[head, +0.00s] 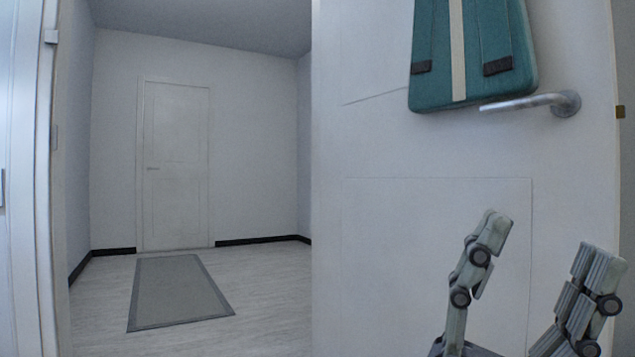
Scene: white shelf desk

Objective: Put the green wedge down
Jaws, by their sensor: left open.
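No green wedge shows in the head view. My left gripper (549,240) is at the lower right, in front of a white door. Its two grey jointed fingers point up and stand wide apart. Nothing shows between them, only the white door surface behind. The gripper's base is cut off by the bottom edge of the picture. My right gripper is not in view.
The white door (430,145) fills the right side, with a metal handle (530,103) and a teal bag (473,50) hanging above it. On the left is a room with a closed door (175,165), a grey mat (178,290) and clear pale floor (270,290).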

